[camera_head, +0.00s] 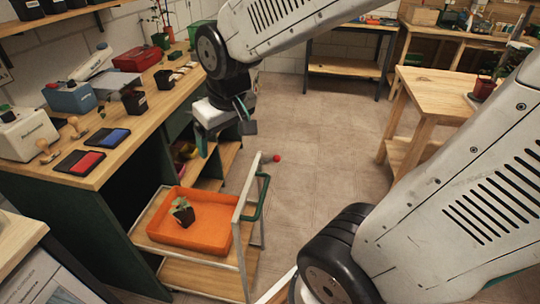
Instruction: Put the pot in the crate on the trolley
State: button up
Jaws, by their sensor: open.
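A small dark pot (186,217) with a green seedling is inside the orange crate (205,240), near the crate's back left part. It looks slightly tilted. The crate sits on the upper wooden shelf of the trolley (243,225), which has a pale frame and a green handle. My gripper (227,140) hangs above and behind the crate, pointing down, with its fingers apart and nothing between them. It is clear of the pot.
The left workbench (135,125) holds red and blue stamp pads, stampers, boxes and black pots (134,102). A red ball (277,158) lies on the open floor behind the trolley.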

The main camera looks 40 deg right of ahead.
jog(key=s+r+g, duration=0.2)
jog(key=s+r, duration=0.1)
jog(key=s, duration=1.2)
jog(key=shift+a+r, duration=0.3)
jog(key=shift+r, duration=0.05)
